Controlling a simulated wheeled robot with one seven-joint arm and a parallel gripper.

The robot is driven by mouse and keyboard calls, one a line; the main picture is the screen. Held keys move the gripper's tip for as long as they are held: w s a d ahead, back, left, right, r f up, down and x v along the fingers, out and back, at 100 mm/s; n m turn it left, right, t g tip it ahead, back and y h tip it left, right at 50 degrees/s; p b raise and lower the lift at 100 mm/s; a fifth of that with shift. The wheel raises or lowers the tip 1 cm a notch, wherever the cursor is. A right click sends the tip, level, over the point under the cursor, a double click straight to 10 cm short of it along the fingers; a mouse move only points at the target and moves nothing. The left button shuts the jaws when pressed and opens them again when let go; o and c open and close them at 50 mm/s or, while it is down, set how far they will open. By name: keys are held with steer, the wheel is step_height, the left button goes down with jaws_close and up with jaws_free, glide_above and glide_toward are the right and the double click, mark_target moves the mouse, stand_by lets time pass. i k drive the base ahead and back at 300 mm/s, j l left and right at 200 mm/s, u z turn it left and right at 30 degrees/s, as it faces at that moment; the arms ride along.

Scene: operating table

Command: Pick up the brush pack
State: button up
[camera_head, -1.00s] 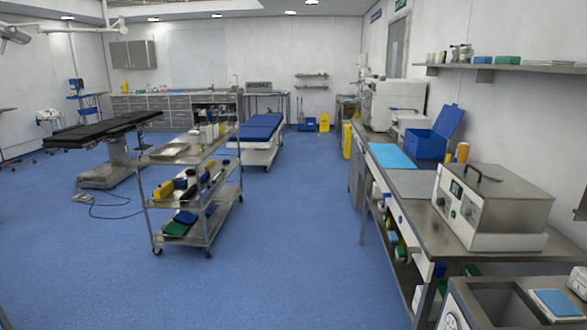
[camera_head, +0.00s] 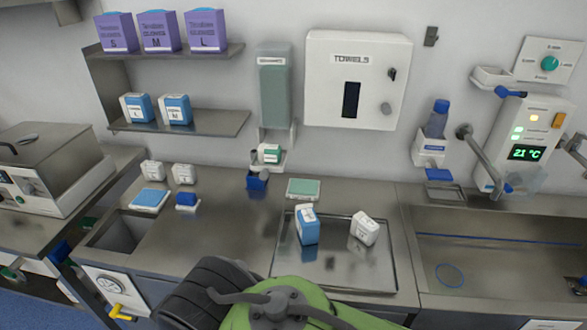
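No readable label marks out the brush pack. Two small packs are on the steel tray (camera_head: 345,278) on the counter: a blue and white one (camera_head: 306,226) standing at its left, and a mostly white one (camera_head: 364,229) tilted at its right. A green and white pack (camera_head: 268,153) sits in a holder under the wall dispenser, and I cannot tell whether it is the brush pack. Green and dark parts of my own arm show at the bottom edge, in front of the tray. My gripper's fingers are not in view.
A sink (camera_head: 500,262) lies right of the tray, with a faucet (camera_head: 484,160) above. A towel dispenser (camera_head: 356,80) and shelves (camera_head: 205,122) with boxes are on the wall. Small packs (camera_head: 184,173) and a blue pad (camera_head: 150,199) lie left. Bare counter (camera_head: 222,228) separates them from the tray.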

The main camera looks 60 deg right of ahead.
mark_target(270, 154)
steer(key=z, duration=1.85)
